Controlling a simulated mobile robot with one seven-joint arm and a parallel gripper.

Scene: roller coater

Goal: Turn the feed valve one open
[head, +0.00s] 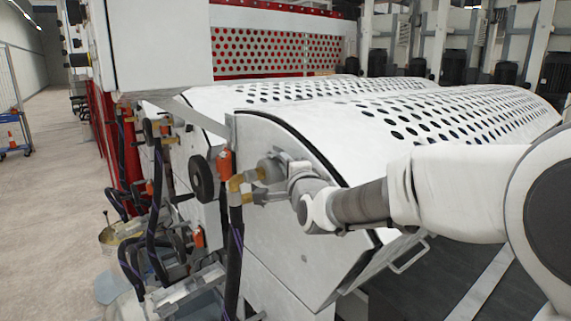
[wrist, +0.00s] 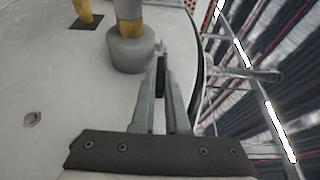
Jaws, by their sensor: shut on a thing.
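A grey rounded fitting with a brass-yellow pipe, which looks like the feed valve (head: 269,170), sits on the white side panel of the roller coater in the head view. It also shows at the top of the wrist view (wrist: 130,52). My gripper (wrist: 162,60) is at its right side, fingers nearly together. They are shut on a thin part beside the fitting, which looks like the valve handle; the fingers hide most of it. In the head view my gripper (head: 287,176) reaches the panel from the right, and its fingertips are hard to make out.
An orange-red fitting (head: 225,161) and a black round knob (head: 201,179) stand just left of the valve. Dark hoses (head: 234,250) hang below. Perforated white covers (head: 400,115) lie behind my arm. A metal handle (head: 409,257) juts out at lower right.

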